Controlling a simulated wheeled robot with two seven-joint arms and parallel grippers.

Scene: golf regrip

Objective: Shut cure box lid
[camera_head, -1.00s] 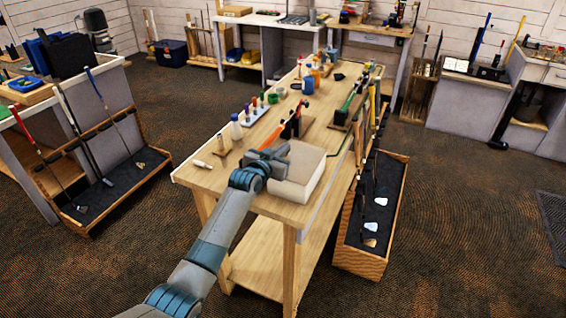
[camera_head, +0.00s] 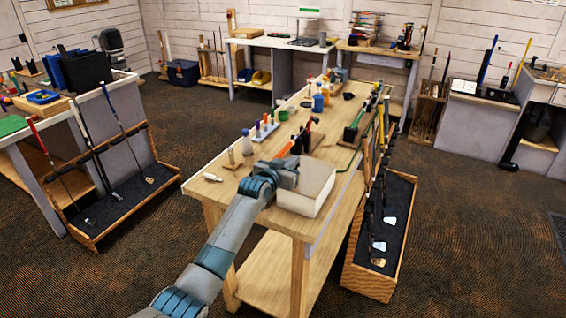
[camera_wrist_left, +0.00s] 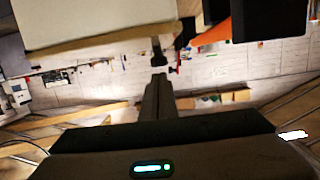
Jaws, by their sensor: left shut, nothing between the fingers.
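The cure box appears to be the cream box (camera_head: 312,192) at the near end of the wooden workbench (camera_head: 222,190). Its upper face looks flat and pale, but I cannot tell whether its lid is fully down. My left gripper (camera_head: 289,174) is at the box's left side, near its top edge, with its fingers together and empty. I cannot tell whether it touches the box. In the left wrist view, the shut fingers (camera_wrist_left: 158,82) point up the picture, and a pale surface, probably the box (camera_wrist_left: 85,18), fills the upper left. My right gripper is not in view.
An orange club part (camera_head: 286,148) and a dark clamp (camera_head: 312,138) are just behind the box. Small bottles (camera_head: 263,128) stand on the bench's left side. A club rack (camera_head: 385,225) stands close along its right side. Open floor lies at the left front.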

